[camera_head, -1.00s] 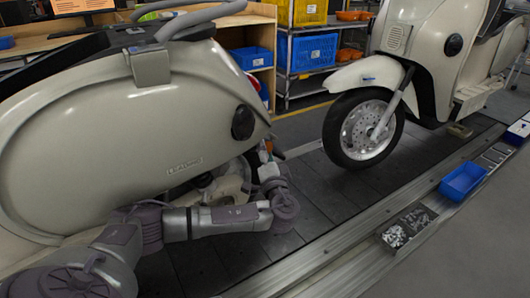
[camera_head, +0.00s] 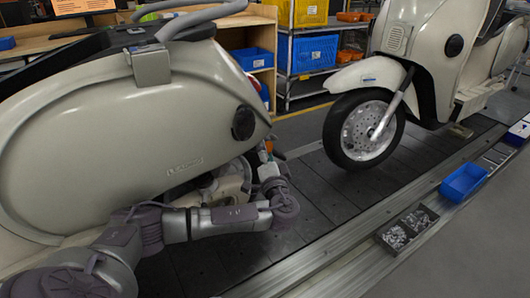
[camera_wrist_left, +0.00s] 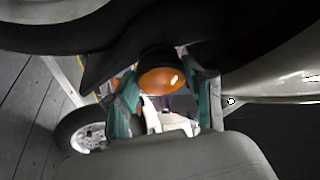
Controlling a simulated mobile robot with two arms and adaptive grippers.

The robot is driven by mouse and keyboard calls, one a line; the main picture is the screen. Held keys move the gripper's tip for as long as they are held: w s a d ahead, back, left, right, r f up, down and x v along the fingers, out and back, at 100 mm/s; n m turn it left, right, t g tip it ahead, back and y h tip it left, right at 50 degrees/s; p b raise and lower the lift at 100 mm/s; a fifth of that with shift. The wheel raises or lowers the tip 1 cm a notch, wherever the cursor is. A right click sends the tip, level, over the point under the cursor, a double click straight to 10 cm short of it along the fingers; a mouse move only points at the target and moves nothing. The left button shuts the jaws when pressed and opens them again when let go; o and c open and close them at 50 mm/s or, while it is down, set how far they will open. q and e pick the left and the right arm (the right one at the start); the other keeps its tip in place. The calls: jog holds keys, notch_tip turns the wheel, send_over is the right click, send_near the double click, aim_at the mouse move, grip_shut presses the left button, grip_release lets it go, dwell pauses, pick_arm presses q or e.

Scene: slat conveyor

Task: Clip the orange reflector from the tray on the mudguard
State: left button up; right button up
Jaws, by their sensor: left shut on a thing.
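My left gripper (camera_head: 267,158) is behind the cream scooter (camera_head: 110,115), low at its rear end, with its fingers pointing up. In the left wrist view its two teal-edged fingers (camera_wrist_left: 165,88) are shut on the orange reflector (camera_wrist_left: 161,79), a rounded, shiny piece. A short black cylindrical part sits directly above the reflector. The dark curved mudguard (camera_wrist_left: 95,65) arches over it. I cannot tell whether the reflector is clipped or only touching there. In the head view only a small orange spot shows at the fingertips. My right gripper is not in view.
A second cream scooter (camera_head: 420,55) stands farther along the slat conveyor (camera_head: 310,185). A metal rail edges the conveyor, with a blue bin (camera_head: 463,182) and a dark parts tray (camera_head: 420,207) beside it. Shelves with crates stand behind.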

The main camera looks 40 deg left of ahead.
pick_arm(q)
jog(key=o, duration=1)
jog(key=shift+a, duration=0.1)
